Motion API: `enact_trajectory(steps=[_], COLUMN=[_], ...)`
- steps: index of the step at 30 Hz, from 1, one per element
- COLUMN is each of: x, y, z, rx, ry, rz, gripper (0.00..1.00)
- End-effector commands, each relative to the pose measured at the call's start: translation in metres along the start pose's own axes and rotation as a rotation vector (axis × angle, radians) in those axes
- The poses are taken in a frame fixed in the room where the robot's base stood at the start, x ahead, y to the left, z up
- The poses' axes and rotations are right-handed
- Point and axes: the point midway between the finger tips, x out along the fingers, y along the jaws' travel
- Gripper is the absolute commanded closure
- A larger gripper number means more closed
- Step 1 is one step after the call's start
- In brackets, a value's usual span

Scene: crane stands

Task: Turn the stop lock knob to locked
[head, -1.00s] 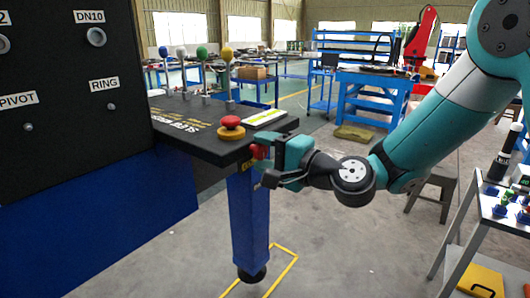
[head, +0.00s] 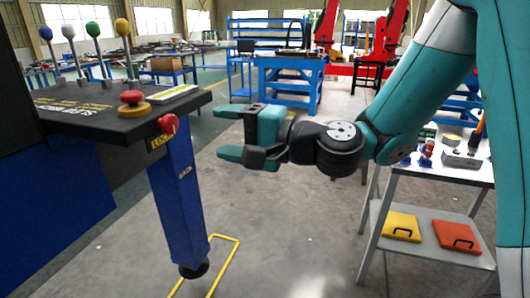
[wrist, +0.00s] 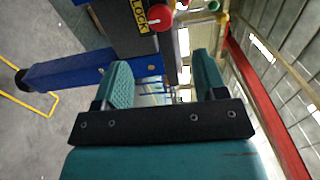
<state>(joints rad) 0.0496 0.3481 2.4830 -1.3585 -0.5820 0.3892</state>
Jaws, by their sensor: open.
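The stop lock knob (head: 168,124) is a small red knob on the front edge of the black console, beside a yellow tag (head: 160,142). In the wrist view the red knob (wrist: 157,14) is at the top, next to the tag (wrist: 140,14) reading LOCK. Its exact turn position cannot be made out. My gripper (head: 226,133) is open and empty, to the right of the knob and apart from it, with its fingers toward the console. In the wrist view the two fingers (wrist: 160,72) stand apart with nothing between them.
A red mushroom button (head: 131,98) on a yellow base and several ball-topped levers (head: 122,28) stand on the console. A blue post (head: 178,205) is below its edge. A grey trolley (head: 425,232) stands at right. Floor between is clear.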

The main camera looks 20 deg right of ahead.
Motion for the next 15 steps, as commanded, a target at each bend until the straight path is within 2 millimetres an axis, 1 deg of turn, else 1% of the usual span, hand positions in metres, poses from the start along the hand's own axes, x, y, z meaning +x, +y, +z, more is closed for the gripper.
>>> enact_trajectory(steps=[1,6,12,15], x=[-0.015,-0.044,-0.06,-0.065], y=[0.005,0.006,0.003,0.002], z=[-0.001,-0.001,-0.001,-0.001], rx=[0.0,-0.008,-0.005,-0.003], ry=[0.009,0.005,0.002,0.001], rz=[-0.002,-0.006,-0.006,-0.002], gripper=[0.35,0.35,0.35,0.35])
